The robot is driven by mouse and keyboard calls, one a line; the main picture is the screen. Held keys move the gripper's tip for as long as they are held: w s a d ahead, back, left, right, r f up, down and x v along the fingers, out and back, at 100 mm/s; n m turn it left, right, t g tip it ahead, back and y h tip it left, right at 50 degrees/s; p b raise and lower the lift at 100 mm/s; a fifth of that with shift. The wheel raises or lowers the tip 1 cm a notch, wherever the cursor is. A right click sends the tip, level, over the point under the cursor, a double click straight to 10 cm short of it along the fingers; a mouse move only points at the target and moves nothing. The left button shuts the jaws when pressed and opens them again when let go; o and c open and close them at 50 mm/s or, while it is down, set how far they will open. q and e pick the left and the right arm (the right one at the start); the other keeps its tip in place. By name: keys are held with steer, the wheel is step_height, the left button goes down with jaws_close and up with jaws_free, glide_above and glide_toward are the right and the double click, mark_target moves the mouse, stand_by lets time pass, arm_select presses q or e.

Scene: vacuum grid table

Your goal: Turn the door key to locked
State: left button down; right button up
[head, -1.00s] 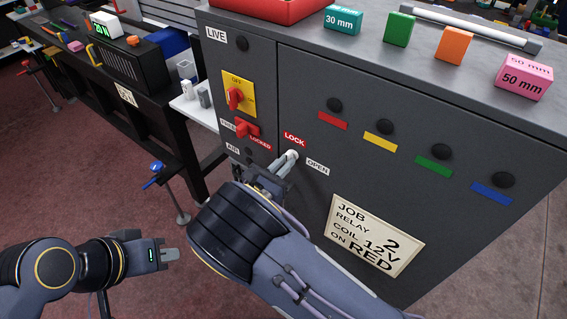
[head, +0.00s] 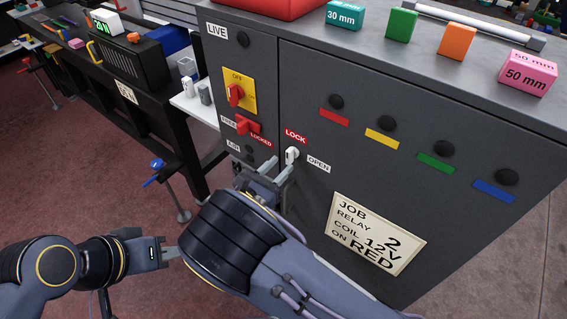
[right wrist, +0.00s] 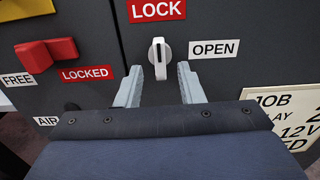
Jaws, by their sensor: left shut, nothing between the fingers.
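The white door key (head: 292,156) sits in the grey cabinet door, below the red LOCK label (head: 296,136) and left of the white OPEN label (head: 318,165). In the right wrist view the key (right wrist: 158,58) stands close to upright, in line with the LOCK label above it. My right gripper (head: 279,167) is open and empty, just in front of and below the key. In the right wrist view its fingertips (right wrist: 158,84) are spread either side of the key's line, apart from it. My left gripper (head: 172,253) is shut and empty at the lower left, away from the cabinet.
A red switch handle (head: 247,126) with a LOCKED label and a red rotary switch (head: 236,93) on a yellow plate are left of the key. A job card (head: 374,235) is on the door to the lower right. Blocks stand on the cabinet top.

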steer(key=v, duration=0.5)
steer(key=shift+b, duration=0.35)
steer(key=s+d+r+m+g+y, duration=0.15)
steer(key=s+d+m+g, duration=0.25)
steer(key=d+m+g, duration=0.5)
steer(key=s+d+r+m+g+y, duration=0.1)
steer(key=s+d+m+g+y, duration=0.3)
steer(key=d, duration=0.9)
steer(key=s+d+r+m+t+y, duration=0.1)
steer(key=s+r+m+t+y, duration=0.1)
steer(key=s+m, duration=0.5)
steer(key=s+d+r+m+t+y, duration=0.2)
steer(key=s+r+m+y, duration=0.2)
steer(key=s+m+y, duration=0.3)
steer(key=shift+s+d+m, duration=0.3)
steer(key=shift+s+m, duration=0.25)
steer(key=shift+m, duration=1.25)
